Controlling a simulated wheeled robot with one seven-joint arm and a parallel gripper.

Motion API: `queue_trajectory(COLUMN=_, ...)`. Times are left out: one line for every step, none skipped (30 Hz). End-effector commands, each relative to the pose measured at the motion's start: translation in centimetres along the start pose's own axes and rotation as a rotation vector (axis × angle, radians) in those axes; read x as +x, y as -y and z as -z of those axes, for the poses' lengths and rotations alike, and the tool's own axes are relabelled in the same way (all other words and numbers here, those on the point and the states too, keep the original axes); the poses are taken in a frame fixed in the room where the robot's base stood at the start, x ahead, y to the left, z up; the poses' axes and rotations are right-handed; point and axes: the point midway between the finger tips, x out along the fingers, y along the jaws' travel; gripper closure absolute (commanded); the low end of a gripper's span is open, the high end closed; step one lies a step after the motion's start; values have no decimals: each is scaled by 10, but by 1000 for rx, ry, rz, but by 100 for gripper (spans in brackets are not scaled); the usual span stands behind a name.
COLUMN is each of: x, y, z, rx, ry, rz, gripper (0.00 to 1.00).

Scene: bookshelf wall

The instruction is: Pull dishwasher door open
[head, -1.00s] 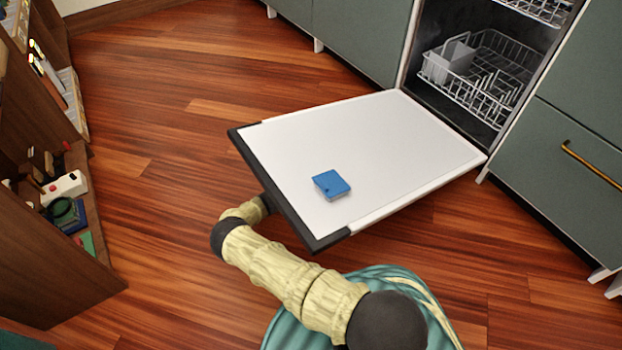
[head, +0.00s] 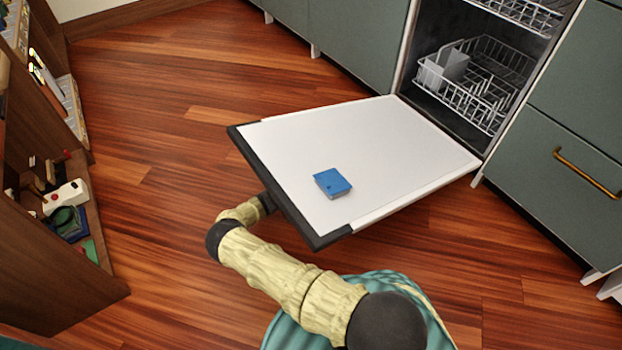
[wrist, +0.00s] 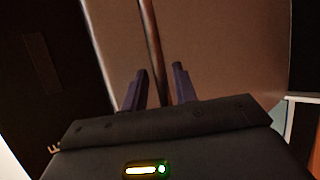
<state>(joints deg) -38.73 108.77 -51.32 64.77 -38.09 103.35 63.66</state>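The dishwasher door (head: 370,140) is folded far down, its white inner face up and its dark outer edge towards me. It looks nearly flat. A small blue block (head: 332,183) lies on it. My arm reaches under the door's outer edge, and my gripper is hidden there in the head view. In the wrist view, my gripper's (wrist: 160,80) two dark fingers stand apart, one on each side of a thin copper-coloured handle bar (wrist: 152,40). Gaps show between the bar and the fingers. The door's brownish front panel (wrist: 215,45) is behind the bar.
The dishwasher's inside shows a lower rack (head: 475,100) and an upper rack (head: 525,14). A green drawer with a brass handle (head: 585,172) is at right. A wooden bookshelf (head: 50,240) stands at left. Wood floor (head: 150,150) is clear between.

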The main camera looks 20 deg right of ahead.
Motion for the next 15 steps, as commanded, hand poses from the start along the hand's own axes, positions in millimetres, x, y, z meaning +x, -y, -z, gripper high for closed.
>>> queue_trajectory(x=9, y=-13, z=5, rx=4, ry=1, rz=-5, gripper=66)
queue_trajectory(x=12, y=-16, z=6, rx=3, ry=1, rz=-5, gripper=66)
queue_trajectory(x=16, y=-20, z=7, rx=3, ry=1, rz=-5, gripper=66)
queue_trajectory(x=19, y=-22, z=8, rx=2, ry=2, rz=-5, gripper=66)
queue_trajectory(x=22, y=-25, z=9, rx=1, ry=2, rz=-5, gripper=66)
queue_trajectory(x=26, y=-29, z=11, rx=0, ry=2, rz=-5, gripper=66)
queue_trajectory(x=29, y=-32, z=12, rx=0, ry=3, rz=-5, gripper=66)
queue_trajectory(x=31, y=-35, z=13, rx=0, ry=3, rz=-5, gripper=66)
queue_trajectory(x=34, y=-38, z=14, rx=0, ry=3, rz=-5, gripper=66)
queue_trajectory(x=36, y=-40, z=15, rx=-1, ry=3, rz=-6, gripper=66)
queue_trajectory(x=38, y=-42, z=16, rx=-1, ry=4, rz=-6, gripper=66)
queue_trajectory(x=40, y=-44, z=16, rx=-1, ry=4, rz=-6, gripper=66)
queue_trajectory(x=41, y=-46, z=17, rx=-2, ry=4, rz=-6, gripper=66)
queue_trajectory(x=42, y=-46, z=17, rx=-1, ry=3, rz=-5, gripper=66)
queue_trajectory(x=42, y=-47, z=18, rx=-1, ry=3, rz=-5, gripper=66)
